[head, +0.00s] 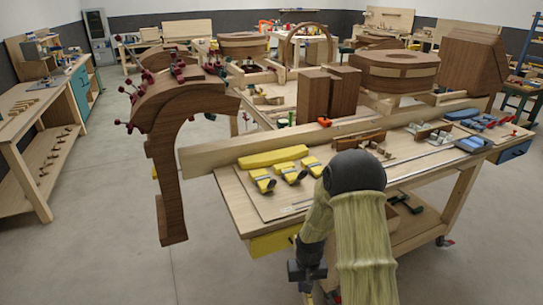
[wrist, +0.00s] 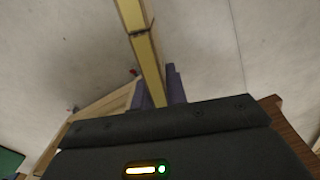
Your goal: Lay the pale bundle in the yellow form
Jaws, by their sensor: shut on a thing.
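The yellow form (head: 272,157) is a curved yellow block on a board at the left end of the near bench. Several yellow clamps (head: 291,174) stand in front of it. My gripper (head: 306,275) hangs low off the bench's near side, apart from the form. In the wrist view my gripper (wrist: 160,92) is shut on the pale bundle (wrist: 146,52), a long narrow yellowish strip with a thin dark band around it. The strip runs away from the fingers past the picture's top edge. In the head view my arm and gripper hide most of it.
A long pale beam (head: 220,156) runs along the bench behind the yellow form. A tall brown arch (head: 166,170) with red knobs stands left of the bench. Blue clamps (head: 476,122) lie at the bench's right end. The floor (head: 110,240) at left is clear.

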